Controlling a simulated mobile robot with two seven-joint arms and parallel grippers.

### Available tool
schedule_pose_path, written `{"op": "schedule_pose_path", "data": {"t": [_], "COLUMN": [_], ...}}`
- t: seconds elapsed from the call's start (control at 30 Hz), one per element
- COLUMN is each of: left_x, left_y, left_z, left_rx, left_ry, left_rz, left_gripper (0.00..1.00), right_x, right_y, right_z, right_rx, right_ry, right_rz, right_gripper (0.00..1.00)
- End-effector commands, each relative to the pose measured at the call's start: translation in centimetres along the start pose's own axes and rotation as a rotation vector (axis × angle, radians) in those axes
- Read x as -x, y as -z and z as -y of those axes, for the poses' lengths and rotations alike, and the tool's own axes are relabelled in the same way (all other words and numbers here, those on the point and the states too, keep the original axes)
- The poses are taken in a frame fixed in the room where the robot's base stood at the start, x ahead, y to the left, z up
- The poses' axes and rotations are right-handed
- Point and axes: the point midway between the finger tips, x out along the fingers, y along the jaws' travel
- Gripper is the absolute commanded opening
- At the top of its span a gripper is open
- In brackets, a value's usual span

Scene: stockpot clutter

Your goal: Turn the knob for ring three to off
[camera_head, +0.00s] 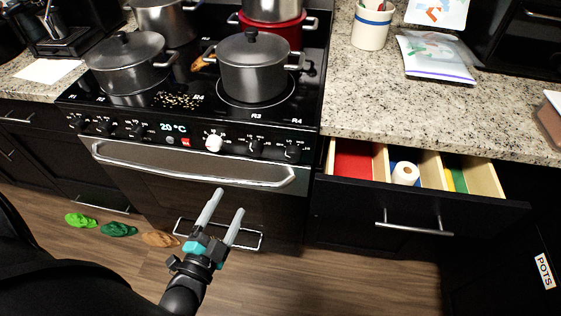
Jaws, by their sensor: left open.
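The black stove (190,100) has a row of knobs along its front panel. A black knob (255,148) sits below the label R3 and right of a white knob (214,142). Another black knob (292,153) sits at the right end, below the label R4. The exact pointer setting of the R3 knob is too small to read. My left gripper (228,200) is open and empty, in front of the oven door, below and apart from the knobs in the picture. My right gripper is not in view.
A lidded grey pot (254,72) stands on the ring behind the R3 label. Another lidded pot (128,65) stands at left. The oven handle (190,168) sticks out below the knobs. An open drawer (415,205) juts out at right. Slippers (118,229) lie on the floor.

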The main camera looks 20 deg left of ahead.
Motion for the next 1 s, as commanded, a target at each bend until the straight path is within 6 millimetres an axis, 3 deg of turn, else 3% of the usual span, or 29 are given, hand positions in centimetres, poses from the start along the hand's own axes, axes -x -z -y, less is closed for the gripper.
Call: {"op": "schedule_pose_path", "data": {"t": [0.1, 0.27, 0.47, 0.8, 1.0], "left_x": [-0.2, -1.9, -5.6, -11.8, -14.2], "left_y": [0.5, 0.6, 0.7, 0.7, 0.8], "left_z": [1.2, 1.4, 1.4, 1.4, 1.5], "left_rx": [-0.031, -0.032, -0.030, -0.028, -0.028], "left_ry": [0.031, 0.035, 0.034, 0.031, 0.030], "left_rz": [-0.020, -0.024, -0.025, -0.021, -0.021], "left_gripper": [0.80, 0.80, 0.80, 0.80, 0.80], "right_x": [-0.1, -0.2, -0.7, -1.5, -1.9], "right_y": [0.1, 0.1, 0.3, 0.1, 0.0], "right_z": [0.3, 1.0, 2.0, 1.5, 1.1], "right_rx": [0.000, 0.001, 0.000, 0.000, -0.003], "right_ry": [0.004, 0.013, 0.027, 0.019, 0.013], "right_rz": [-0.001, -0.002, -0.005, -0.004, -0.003], "right_gripper": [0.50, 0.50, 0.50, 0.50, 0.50]}}
